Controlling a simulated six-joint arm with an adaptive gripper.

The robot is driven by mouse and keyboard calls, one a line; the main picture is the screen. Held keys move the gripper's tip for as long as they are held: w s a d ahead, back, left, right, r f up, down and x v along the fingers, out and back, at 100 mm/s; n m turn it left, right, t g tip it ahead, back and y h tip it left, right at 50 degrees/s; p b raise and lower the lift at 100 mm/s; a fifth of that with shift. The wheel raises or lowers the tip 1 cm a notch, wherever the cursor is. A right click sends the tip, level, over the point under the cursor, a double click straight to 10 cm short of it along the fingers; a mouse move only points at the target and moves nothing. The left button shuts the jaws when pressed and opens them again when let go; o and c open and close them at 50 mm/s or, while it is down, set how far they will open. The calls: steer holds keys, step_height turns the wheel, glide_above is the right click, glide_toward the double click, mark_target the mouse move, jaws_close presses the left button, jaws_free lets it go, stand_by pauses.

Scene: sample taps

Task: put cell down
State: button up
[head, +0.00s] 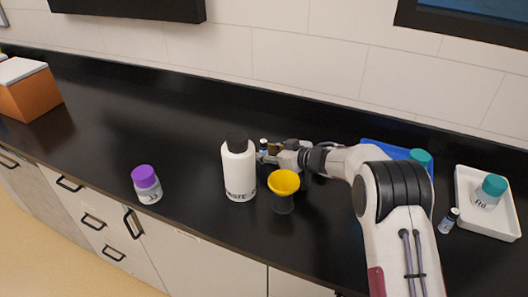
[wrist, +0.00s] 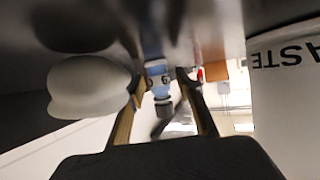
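The cell, a small vial with a blue-and-white label and a dark cap, appears upside down in the wrist view (wrist: 160,76). In the head view it is a small upright shape (head: 263,147) beside the white waste bottle. My gripper (wrist: 160,85) has one finger on each side of the vial, with a narrow gap showing between the fingers and the vial, so it looks open around it. In the head view my gripper (head: 268,153) reaches left, low over the counter behind the bottle and the yellow funnel. The vial's base contact is not clear.
The white waste bottle (head: 240,175) and yellow funnel (head: 284,182) stand close in front. A purple-capped jar (head: 146,184) is left; a blue tray (head: 383,150), another vial (head: 448,221) and a white tray (head: 489,222) are right. A pale rounded object (wrist: 88,88) is beside one finger.

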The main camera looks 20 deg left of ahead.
steer(key=shift+r, duration=0.15)
steer(key=shift+v, duration=6)
